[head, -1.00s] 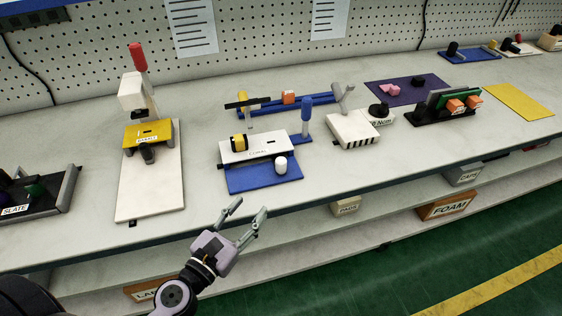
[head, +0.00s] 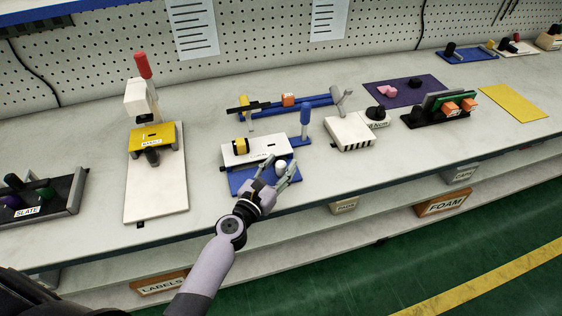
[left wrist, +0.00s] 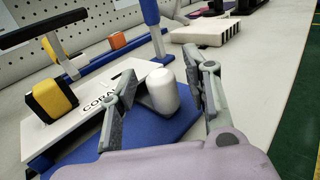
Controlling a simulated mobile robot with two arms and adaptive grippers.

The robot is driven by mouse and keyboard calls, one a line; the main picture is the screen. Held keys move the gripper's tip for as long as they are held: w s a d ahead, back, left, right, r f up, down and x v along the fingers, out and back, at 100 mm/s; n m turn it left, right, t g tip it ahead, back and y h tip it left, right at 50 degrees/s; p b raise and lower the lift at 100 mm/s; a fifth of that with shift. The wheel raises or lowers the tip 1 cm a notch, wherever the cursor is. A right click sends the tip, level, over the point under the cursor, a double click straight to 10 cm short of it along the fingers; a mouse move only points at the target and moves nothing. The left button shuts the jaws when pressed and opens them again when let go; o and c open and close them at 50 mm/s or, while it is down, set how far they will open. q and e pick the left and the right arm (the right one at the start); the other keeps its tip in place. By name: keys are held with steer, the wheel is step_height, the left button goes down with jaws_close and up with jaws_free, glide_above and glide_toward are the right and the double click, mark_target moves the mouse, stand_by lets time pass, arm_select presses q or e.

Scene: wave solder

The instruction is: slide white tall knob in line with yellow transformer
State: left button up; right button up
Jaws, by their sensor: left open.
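The white tall knob (head: 281,166) stands at the front right of a blue base (head: 237,182), in front of a white raised plate (head: 262,149). It also shows in the left wrist view (left wrist: 162,91), upright between my open fingers, with a gap visible on the right side. The yellow transformer (head: 241,145), banded with black, sits on the left part of the white plate, and it shows at left in the left wrist view (left wrist: 52,98). My left gripper (head: 279,174) is open around the knob. My right gripper is not in view.
A blue upright handle (head: 305,118) stands just behind and right of the knob. A blue rail (head: 310,103) with an orange block (head: 288,99) lies behind. A white block (head: 350,133) is at right. The bench's front edge is close below my gripper.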

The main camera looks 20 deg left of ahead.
arm_select(q)
steer(key=shift+w+d, duration=0.15)
steer(key=shift+w, duration=0.4)
steer(key=shift+c, duration=0.5)
jaws_close()
